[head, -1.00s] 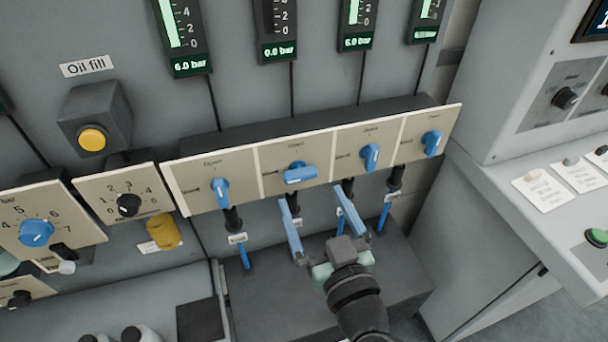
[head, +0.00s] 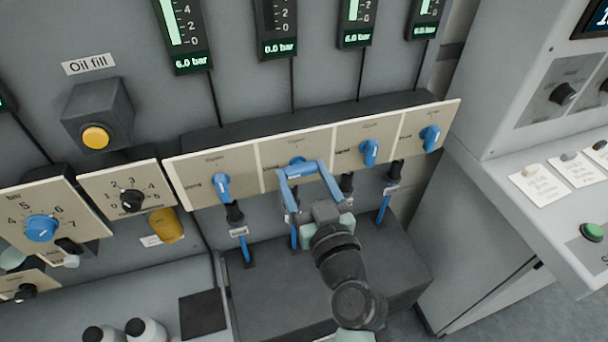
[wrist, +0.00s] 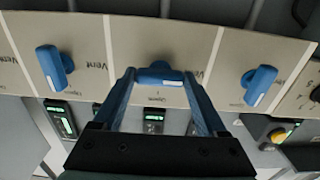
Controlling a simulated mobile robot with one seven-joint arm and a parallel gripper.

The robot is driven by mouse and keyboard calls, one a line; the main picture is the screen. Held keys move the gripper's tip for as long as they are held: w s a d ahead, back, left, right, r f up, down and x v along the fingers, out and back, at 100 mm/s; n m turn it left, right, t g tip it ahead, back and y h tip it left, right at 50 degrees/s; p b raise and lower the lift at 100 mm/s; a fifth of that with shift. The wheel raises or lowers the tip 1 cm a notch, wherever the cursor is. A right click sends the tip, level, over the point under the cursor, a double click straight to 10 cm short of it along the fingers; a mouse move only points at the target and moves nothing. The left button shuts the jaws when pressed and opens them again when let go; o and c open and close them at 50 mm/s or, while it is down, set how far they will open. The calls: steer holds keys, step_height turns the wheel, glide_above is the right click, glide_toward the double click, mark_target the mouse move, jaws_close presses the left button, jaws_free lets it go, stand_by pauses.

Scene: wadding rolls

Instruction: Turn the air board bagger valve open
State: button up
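Four-way valve panel (head: 215,160): a cream strip with a row of blue handles. The second handle from the left (head: 297,163) lies sideways, under a gauge (head: 277,47) reading 0.0 bar; the others stand upright. The wrist view shows this sideways handle (wrist: 160,75) upside down, with "Open" and "Vent" lettering. My gripper (head: 299,168) has its two blue fingers apart, one at each end of this handle. In the wrist view the fingertips (wrist: 159,73) nearly meet the handle's ends; I cannot tell if they touch. The tag naming the bagger is not readable.
Upright handles flank it at left (head: 221,186) and right (head: 369,152). Blue levers on pipes hang below, close to my gripper. A dark box (head: 270,305) lies beneath. A grey console (head: 545,150) stands at right.

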steer(key=c, duration=0.5)
steer(key=shift+m, duration=0.3)
steer(key=m, duration=0.2)
steer(key=shift+m, duration=0.3)
steer(key=m, duration=0.3)
steer(key=shift+m, duration=0.3)
steer(key=m+p, duration=0.1)
steer(key=m, duration=0.5)
steer(key=shift+m+p, duration=0.75)
steer(key=shift+m, duration=1.75)
steer(key=o, duration=1.3)
